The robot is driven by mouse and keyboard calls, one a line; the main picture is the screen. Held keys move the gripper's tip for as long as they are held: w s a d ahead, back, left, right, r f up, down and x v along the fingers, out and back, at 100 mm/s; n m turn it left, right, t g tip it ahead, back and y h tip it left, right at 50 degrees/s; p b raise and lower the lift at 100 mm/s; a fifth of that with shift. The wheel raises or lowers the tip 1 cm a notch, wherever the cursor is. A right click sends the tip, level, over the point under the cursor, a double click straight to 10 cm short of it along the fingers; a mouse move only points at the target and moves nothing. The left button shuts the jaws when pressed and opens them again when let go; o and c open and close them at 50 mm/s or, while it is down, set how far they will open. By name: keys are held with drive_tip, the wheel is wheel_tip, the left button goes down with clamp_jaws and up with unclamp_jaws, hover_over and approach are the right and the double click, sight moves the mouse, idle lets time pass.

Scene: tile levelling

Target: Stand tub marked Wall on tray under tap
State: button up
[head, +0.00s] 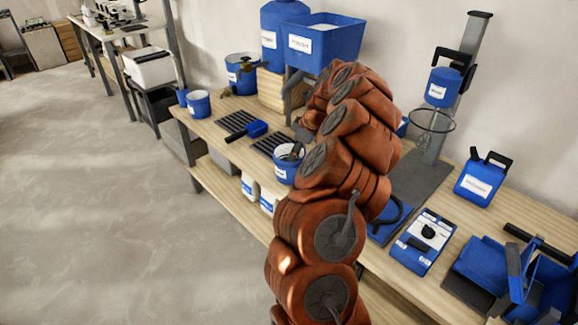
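A blue tub with a white label (288,169) is at the bench's front edge, just left of my arm. Another blue tub (198,104) stands at the bench's left end. Both labels are too small to read, so I cannot tell which is marked Wall. A brass-coloured tap (244,66) shows at the back, by a blue bucket (236,84). Two dark slatted trays (237,122) lie on the bench; the right one is partly covered. My gripper (294,151) is mostly hidden; dark parts show at the nearer tub's mouth. I cannot tell whether it grips the rim.
A blue hopper (335,45) and tank (275,25) stand behind. A blue-handled tool (250,131) lies between the trays. A mixer stand (462,75), blue can (482,182) and labelled blue device (424,243) are on the right. The floor at left is clear.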

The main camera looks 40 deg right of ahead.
sight(285, 163)
drive_tip(key=shift+w+r+p+x, duration=0.1)
drive_tip(key=shift+w+x, duration=0.1)
drive_tip(key=shift+x, duration=1)
drive_tip(key=shift+w+r+p+x, duration=0.1)
drive_tip(key=shift+w+p+x, duration=0.05)
drive_tip(key=shift+x, duration=1.1)
drive_tip(key=shift+w+p+x, duration=0.1)
drive_tip(key=shift+w+x, duration=0.1)
drive_tip(key=shift+x, duration=1)
clamp_jaws()
